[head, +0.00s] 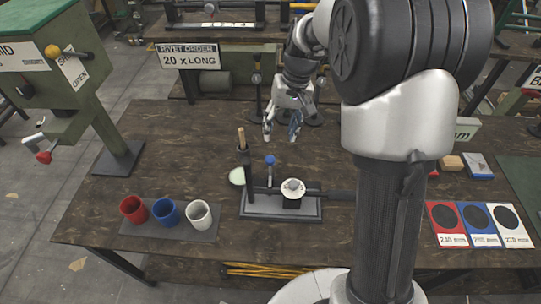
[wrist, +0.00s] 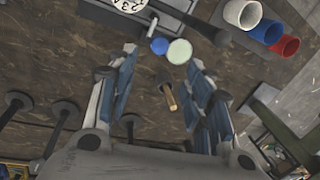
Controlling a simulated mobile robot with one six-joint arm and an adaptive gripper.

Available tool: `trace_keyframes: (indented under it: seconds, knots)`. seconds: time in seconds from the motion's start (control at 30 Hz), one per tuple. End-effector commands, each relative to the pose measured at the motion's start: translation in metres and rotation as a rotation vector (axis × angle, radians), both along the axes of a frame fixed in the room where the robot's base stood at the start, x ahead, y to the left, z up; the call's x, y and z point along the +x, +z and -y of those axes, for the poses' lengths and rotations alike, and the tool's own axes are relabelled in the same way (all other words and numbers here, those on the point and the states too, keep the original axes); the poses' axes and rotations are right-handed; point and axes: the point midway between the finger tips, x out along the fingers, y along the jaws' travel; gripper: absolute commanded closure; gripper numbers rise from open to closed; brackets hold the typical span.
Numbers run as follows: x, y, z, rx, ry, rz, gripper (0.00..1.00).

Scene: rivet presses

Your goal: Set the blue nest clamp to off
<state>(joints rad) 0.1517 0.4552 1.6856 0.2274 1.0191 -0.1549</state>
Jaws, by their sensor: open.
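A small blue knob on a short upright stem, which looks to be the blue nest clamp (head: 270,160), stands at the back of a small press (head: 255,210) in the middle of the bench. It also shows in the wrist view, as a blue ball (wrist: 159,46) beside a pale green disc. No on or off marking is readable on it. My gripper (head: 281,130) hangs above and behind the clamp, fingers pointing down, apart from it. In the wrist view its blue-padded fingers (wrist: 160,80) are spread with nothing between the pads.
The press's wooden-tipped lever (head: 241,140) stands upright left of the clamp. The pale disc (head: 237,177) lies close by. A white numbered dial (head: 293,188) sits on the press. Red, blue and white cups (head: 166,211) stand at front left. My arm covers the right.

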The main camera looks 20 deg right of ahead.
Motion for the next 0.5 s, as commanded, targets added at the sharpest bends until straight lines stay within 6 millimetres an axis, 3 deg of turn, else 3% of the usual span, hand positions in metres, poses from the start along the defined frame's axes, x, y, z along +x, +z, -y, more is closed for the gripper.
trace_keyframes:
  seconds: [0.03, 0.2, 0.5]
  knots:
    - [-0.001, -0.016, -0.003, 0.001, 0.002, -0.005, 0.53]
    - [0.0, -0.053, -0.01, 0.0, 0.001, -0.004, 0.53]
    - [0.002, -0.106, -0.02, 0.0, 0.001, -0.002, 0.53]
